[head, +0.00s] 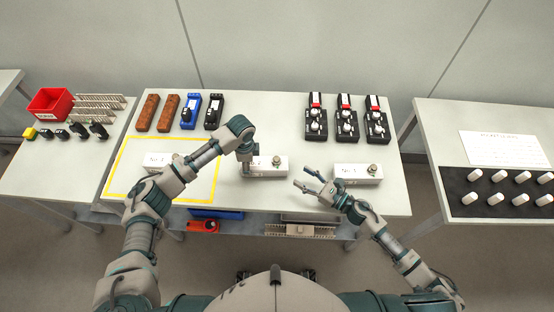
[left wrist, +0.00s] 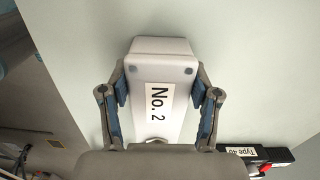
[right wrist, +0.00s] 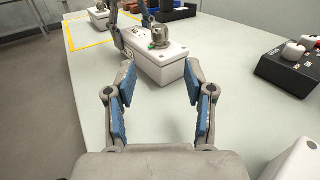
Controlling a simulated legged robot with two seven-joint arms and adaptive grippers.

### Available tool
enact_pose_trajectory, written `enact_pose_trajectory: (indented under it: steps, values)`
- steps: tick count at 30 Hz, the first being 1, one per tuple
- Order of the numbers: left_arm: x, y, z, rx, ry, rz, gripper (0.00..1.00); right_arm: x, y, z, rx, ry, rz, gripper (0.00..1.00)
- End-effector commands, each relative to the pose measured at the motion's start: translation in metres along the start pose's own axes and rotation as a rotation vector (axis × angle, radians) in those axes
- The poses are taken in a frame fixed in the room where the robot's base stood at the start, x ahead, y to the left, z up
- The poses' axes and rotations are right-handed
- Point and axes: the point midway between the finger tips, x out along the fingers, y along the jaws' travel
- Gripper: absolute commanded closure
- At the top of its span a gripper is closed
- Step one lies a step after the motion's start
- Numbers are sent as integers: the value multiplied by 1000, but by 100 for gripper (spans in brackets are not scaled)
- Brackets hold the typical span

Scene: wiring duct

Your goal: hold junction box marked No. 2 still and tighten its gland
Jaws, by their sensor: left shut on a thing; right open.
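The white junction box marked No. 2 (left wrist: 152,112) lies on the table between the fingers of my left gripper (left wrist: 160,80), which is shut on it. In the head view the box (head: 268,172) is at the table's middle, partly hidden by my left gripper (head: 247,168). Its metal gland (head: 276,161) stands on top at the right end. The gland (right wrist: 160,38) also shows in the right wrist view, beyond the fingertips. My right gripper (head: 304,178) is open and empty, to the right of the box and apart from the gland.
A third (head: 158,159) lies inside the yellow outline at left. Black switch units (head: 346,120) stand at the back right. Blue, black and brown parts stand at the back left.

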Motion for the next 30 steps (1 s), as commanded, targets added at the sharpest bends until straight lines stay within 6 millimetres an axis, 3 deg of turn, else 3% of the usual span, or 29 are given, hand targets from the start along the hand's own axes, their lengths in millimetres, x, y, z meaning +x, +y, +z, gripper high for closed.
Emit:
enact_pose_trajectory:
  steps: [18, 30]
  values:
    - [0, 0, 0, 0, -1, -1, 83, 106, -1, 0, 2, -2, -5, 46]
    - [0, 0, 0, 0, -1, -1, 83, 116, -1, 0, 1, 0, -5, 46]
